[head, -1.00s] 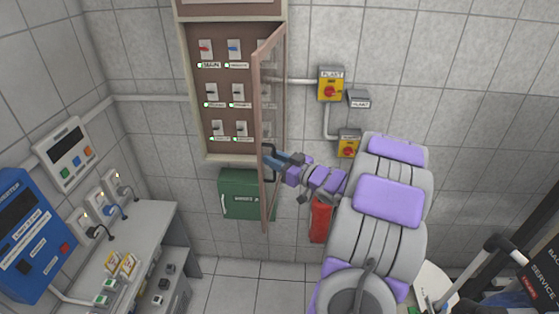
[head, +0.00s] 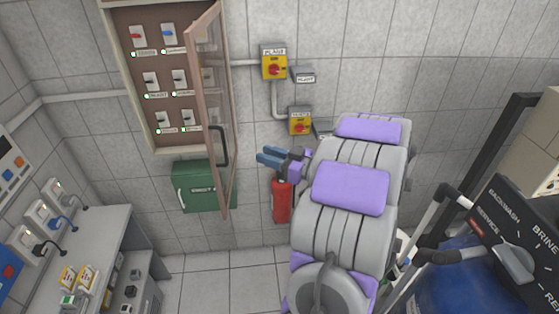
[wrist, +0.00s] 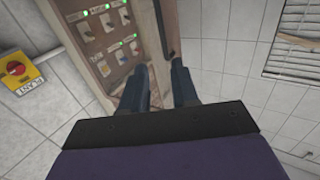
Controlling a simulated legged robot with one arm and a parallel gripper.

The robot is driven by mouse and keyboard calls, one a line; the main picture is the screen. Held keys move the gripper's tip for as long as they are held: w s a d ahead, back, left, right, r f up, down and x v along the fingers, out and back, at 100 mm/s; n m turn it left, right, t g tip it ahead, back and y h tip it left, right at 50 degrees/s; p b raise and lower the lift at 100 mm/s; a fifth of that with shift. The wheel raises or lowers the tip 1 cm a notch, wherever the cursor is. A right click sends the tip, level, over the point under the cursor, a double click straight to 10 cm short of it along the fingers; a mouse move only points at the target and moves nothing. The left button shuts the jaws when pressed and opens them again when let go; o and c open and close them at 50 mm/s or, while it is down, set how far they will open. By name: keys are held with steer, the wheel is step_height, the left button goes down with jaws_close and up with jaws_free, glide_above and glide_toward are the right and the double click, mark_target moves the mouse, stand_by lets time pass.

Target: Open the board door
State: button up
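The board (head: 165,107) is a brown wall cabinet with rows of small switches, upper left in the head view. Its framed glass door (head: 211,125) stands swung well out from the wall, hinged on the right. A dark handle (head: 221,147) is on the door's face toward my arm. My gripper (head: 266,158), with blue fingers, is to the right of the handle and apart from it. In the wrist view, the fingers (wrist: 160,84) are spread with nothing between them, and the board's switches (wrist: 104,40) show beyond.
A green box (head: 194,186) hangs below the board. Yellow switch boxes (head: 274,62) and a red extinguisher (head: 282,203) are at the wall to the right. A bench (head: 95,255) stands at left; a blue tank (head: 455,285) is at lower right. Floor between is clear.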

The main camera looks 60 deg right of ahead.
steer(key=s, duration=0.3)
steer(key=shift+d, duration=0.2)
steer(key=shift+w, duration=0.15)
stand_by(0.3)
steer(key=w+d+f+g+h+b, duration=0.3)
steer(key=w+f+g+h+b, duration=0.3)
steer(key=w, duration=0.4)
steer(key=a+f+m+g+h+b, duration=0.3)
steer(key=a+f+m+g+b, duration=0.15)
steer(key=a+b, duration=0.3)
steer(key=s+a+f+n+g+y+b, duration=0.1)
steer(key=s+a+f+g+y+b, duration=0.1)
steer(key=s+a+f, duration=0.3)
steer(key=s+a+f+n+g+y+b, duration=0.1)
steer(key=s+a+f+g+b, duration=0.3)
steer(key=s+a, duration=0.7)
steer(key=s+a+f+n+g+y+b, duration=0.1)
steer(key=s+a+f, duration=0.5)
steer(key=a, duration=1.2)
steer(key=s+g+y+b, duration=0.1)
steer(key=s+g+y, duration=0.1)
steer(key=shift+s+f+y+b, duration=0.2)
steer(key=shift+f+y+b, duration=0.15)
steer(key=shift+y+b, duration=0.05)
